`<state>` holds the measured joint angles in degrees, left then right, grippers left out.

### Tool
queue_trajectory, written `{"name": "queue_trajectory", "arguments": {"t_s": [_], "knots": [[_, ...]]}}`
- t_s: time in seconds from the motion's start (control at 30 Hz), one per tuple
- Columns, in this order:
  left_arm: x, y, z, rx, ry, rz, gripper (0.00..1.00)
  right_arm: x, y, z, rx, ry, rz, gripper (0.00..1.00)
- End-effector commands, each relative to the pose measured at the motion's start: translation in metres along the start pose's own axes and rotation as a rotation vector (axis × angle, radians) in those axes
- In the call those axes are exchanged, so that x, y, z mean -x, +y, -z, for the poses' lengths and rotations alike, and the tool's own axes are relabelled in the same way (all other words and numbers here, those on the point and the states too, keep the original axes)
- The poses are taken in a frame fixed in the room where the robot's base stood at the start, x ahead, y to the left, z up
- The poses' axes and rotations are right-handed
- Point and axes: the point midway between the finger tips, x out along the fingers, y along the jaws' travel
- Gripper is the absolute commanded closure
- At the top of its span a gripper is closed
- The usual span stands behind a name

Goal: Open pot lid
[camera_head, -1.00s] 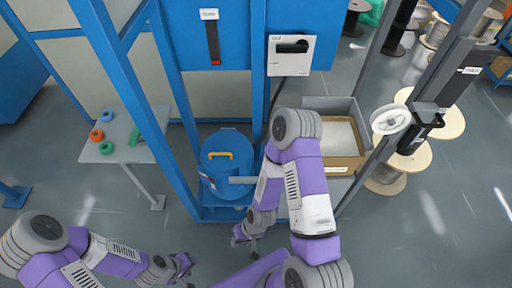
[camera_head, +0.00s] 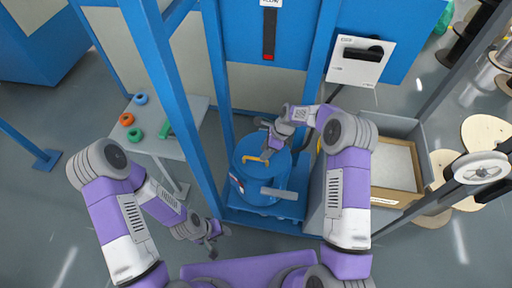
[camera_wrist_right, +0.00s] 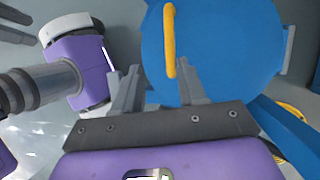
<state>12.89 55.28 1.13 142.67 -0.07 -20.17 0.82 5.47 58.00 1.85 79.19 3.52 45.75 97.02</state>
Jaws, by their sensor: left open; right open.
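The blue pot (camera_head: 255,190) stands on a blue base inside the blue frame. Its blue lid (camera_head: 278,160) is on, with a yellow handle (camera_head: 256,159) on top. In the right wrist view the handle (camera_wrist_right: 169,40) rises on the lid (camera_wrist_right: 220,45), just beyond the finger tips. My right gripper (camera_head: 269,145) is open and over the lid near the handle; its open fingers also show in the right wrist view (camera_wrist_right: 158,75). It does not hold the handle. My left gripper (camera_head: 211,243) is open and empty, low and left of the pot.
A grey table (camera_head: 190,115) at the left carries several coloured rings and a green piece. Blue frame posts (camera_head: 170,90) stand close around the pot. A grey bin (camera_head: 408,128) with a cardboard box is at the right. A grey pipe (camera_head: 280,193) sticks out from the pot's front.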

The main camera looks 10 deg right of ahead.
Motion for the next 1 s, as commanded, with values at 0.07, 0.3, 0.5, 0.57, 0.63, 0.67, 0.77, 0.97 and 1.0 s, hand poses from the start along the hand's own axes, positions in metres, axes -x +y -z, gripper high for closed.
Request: {"name": "queue_trajectory", "arguments": {"t_s": [0.07,0.3,0.5,0.57,0.63,0.67,0.77,0.97,1.0], "knots": [[-0.003,-0.001,0.0,0.0,-0.001,0.0,0.45,0.008,-0.008,-0.005,-0.065,-0.004,-0.004,0.59],[-0.009,-0.003,0.0,0.0,-0.001,0.0,0.45,-0.006,-0.011,-0.008,-0.122,-0.005,-0.015,0.59],[-0.018,-0.006,0.0,0.0,-0.001,0.0,0.45,-0.039,-0.01,-0.008,-0.121,-0.005,-0.013,0.59],[-0.019,-0.007,0.001,0.0,-0.001,0.0,0.45,-0.047,-0.011,-0.008,-0.121,-0.005,-0.013,0.59],[-0.021,-0.008,0.001,0.0,-0.001,0.0,0.45,-0.054,-0.01,-0.008,-0.12,-0.006,-0.012,0.59],[-0.021,-0.008,0.001,0.0,-0.001,0.0,0.45,-0.056,-0.01,-0.008,-0.12,-0.006,-0.012,0.59],[-0.022,-0.008,0.001,0.0,0.0,0.0,0.45,-0.061,-0.01,-0.009,-0.119,-0.006,-0.011,0.59],[-0.022,-0.008,0.001,0.0,0.0,0.0,0.45,-0.061,-0.01,-0.009,-0.119,-0.006,-0.01,0.59],[-0.022,-0.008,0.001,0.0,0.0,0.0,0.45,-0.061,-0.01,-0.009,-0.119,-0.006,-0.01,0.59]]}}
